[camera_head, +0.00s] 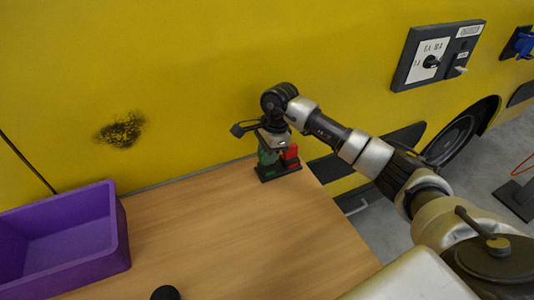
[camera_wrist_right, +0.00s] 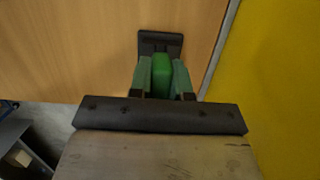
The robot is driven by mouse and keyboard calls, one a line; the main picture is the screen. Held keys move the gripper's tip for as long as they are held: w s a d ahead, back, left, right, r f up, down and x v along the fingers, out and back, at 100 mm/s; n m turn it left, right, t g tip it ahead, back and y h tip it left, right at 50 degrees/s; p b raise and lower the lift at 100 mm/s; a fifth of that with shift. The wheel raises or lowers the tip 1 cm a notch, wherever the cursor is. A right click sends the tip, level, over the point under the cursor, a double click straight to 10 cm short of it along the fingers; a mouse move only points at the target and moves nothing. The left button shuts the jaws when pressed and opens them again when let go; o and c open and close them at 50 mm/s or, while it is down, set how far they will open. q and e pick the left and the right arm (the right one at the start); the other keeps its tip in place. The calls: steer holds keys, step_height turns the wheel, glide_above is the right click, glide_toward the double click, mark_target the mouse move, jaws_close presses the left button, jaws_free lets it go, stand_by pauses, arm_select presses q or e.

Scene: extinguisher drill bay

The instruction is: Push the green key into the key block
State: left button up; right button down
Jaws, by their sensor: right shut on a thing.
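The key block (camera_head: 280,175) is a small dark block at the far right edge of the wooden table, against the yellow wall. A red piece (camera_head: 291,152) stands upright on its right side. My right gripper (camera_head: 268,152) points down over the left side of the block. In the right wrist view, its two dull green fingers are shut on the bright green key (camera_wrist_right: 161,74). The dark key block (camera_wrist_right: 160,38) shows just beyond the key. The key's lower end is hidden, so I cannot tell how deep it sits. My left gripper is not in view.
A purple open bin (camera_head: 65,272) stands at the left of the table (camera_head: 220,240). A small black round thing (camera_head: 165,293) is at the bottom edge. A grey switch panel (camera_head: 436,55) is on the yellow wall at the right. The middle of the table is clear.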

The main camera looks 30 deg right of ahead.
steer(key=shift+f+b, duration=0.45)
steer(key=shift+f, duration=0.1)
steer(key=c, duration=1)
jaws_free()
